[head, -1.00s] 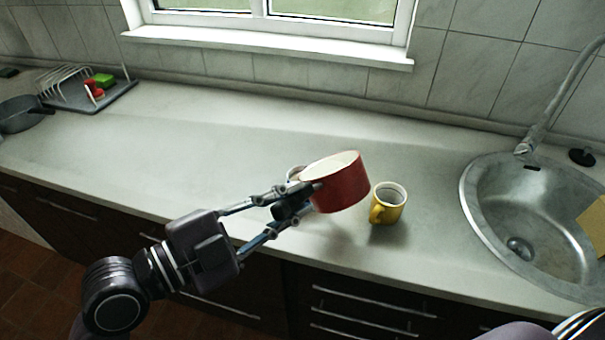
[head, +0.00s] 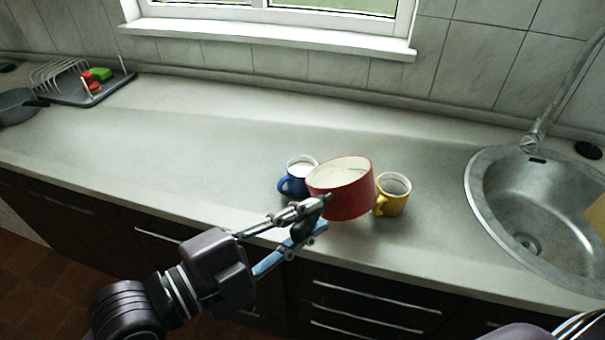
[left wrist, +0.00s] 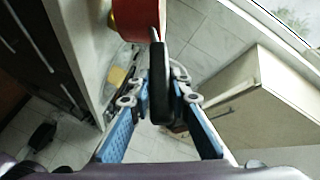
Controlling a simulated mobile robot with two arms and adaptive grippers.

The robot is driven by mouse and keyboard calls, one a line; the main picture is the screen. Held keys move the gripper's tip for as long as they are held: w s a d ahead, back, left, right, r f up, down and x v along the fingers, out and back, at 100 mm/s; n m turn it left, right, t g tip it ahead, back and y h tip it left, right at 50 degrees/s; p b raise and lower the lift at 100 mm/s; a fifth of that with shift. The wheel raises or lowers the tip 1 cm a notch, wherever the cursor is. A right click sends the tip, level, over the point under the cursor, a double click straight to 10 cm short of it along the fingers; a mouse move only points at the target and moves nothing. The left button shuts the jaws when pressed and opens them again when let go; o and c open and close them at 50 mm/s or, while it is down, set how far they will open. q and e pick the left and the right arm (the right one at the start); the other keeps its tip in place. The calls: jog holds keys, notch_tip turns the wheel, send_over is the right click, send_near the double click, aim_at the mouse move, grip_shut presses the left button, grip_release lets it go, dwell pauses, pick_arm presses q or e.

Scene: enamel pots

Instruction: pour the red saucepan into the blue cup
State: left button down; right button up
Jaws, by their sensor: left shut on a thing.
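The red saucepan (head: 344,194) has a cream inside and is near level in the head view, in front of and between the two cups. My left gripper (head: 312,213) is shut on its black handle, which shows between the fingers in the left wrist view (left wrist: 160,85). The blue cup (head: 294,180) stands upright on the counter, behind and left of the pan. The pan hides part of its right side. The pan's contents cannot be told apart from its inside. My right gripper is not in view.
A yellow cup (head: 393,195) stands close to the pan's right side. A steel sink (head: 540,225) lies at the right. A dish rack (head: 85,88) and a dark pan (head: 17,106) are at the far left. The counter (head: 170,130) between is clear.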

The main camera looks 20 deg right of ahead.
pick_arm(q)
jog(key=shift+s+d+r+m, duration=0.1)
jog(key=shift+s+r+m, duration=0.1)
jog(key=shift+r, duration=0.2)
jog(key=shift+s+d+r+m, duration=0.1)
jog(key=shift+s+r, duration=0.05)
jog(key=shift+r, duration=0.25)
jog(key=shift+s+d+r+m+p, duration=0.25)
jog(key=shift+s+m+p, duration=0.1)
jog(key=shift+s, duration=0.15)
jog(key=shift+s+d+f+m+t, duration=0.5)
jog(key=shift+s+d+f+m, duration=0.55)
jog(key=shift+s+m, duration=0.9)
jog(key=r+p, duration=0.2)
jog(key=p, duration=0.1)
jog(key=r+p, duration=0.2)
jog(key=shift+s+r+p, duration=0.2)
jog(key=shift+r+p, duration=0.2)
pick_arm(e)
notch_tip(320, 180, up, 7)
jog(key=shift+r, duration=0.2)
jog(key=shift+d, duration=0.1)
